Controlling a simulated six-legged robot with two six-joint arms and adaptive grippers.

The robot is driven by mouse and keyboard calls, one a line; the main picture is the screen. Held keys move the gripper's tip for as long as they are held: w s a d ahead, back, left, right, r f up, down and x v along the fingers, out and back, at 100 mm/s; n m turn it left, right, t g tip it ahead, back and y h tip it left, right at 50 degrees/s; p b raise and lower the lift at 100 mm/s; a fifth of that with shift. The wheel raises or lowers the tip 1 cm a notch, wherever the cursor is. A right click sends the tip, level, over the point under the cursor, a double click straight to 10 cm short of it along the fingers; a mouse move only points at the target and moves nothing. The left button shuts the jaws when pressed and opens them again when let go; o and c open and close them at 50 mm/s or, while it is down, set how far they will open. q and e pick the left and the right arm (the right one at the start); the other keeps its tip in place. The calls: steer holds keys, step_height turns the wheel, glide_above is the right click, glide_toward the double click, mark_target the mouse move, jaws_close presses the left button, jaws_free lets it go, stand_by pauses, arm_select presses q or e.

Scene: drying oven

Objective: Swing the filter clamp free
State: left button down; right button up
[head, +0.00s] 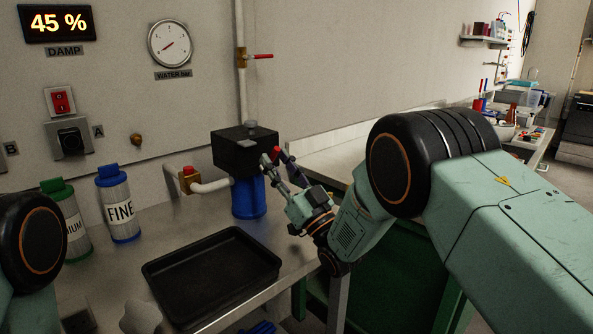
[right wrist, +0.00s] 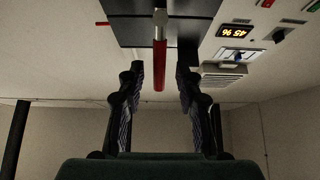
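The filter housing has a black head (head: 243,152) and a blue bowl (head: 249,196), and stands against the wall behind the bench. The clamp's lever appears as a bar with a red grip (right wrist: 160,62) in the right wrist view; a small red tip (head: 277,150) shows beside the black head in the head view. My right gripper (head: 272,160) is at the right side of the housing. In the right wrist view its two fingers (right wrist: 160,82) are open on either side of the red grip, with gaps at both sides. My left gripper is out of view.
A black tray (head: 212,270) lies on the bench in front of the housing. A FINE canister (head: 119,206) and a green-lidded canister (head: 66,216) stand to the left. A pipe with a brass valve (head: 190,180) enters the housing from the left.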

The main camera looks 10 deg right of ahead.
steer(key=s+d, duration=0.7)
steer(key=s, duration=0.3)
steer(key=shift+s, duration=0.2)
steer(key=shift+f, duration=0.1)
steer(key=shift+c, duration=0.2)
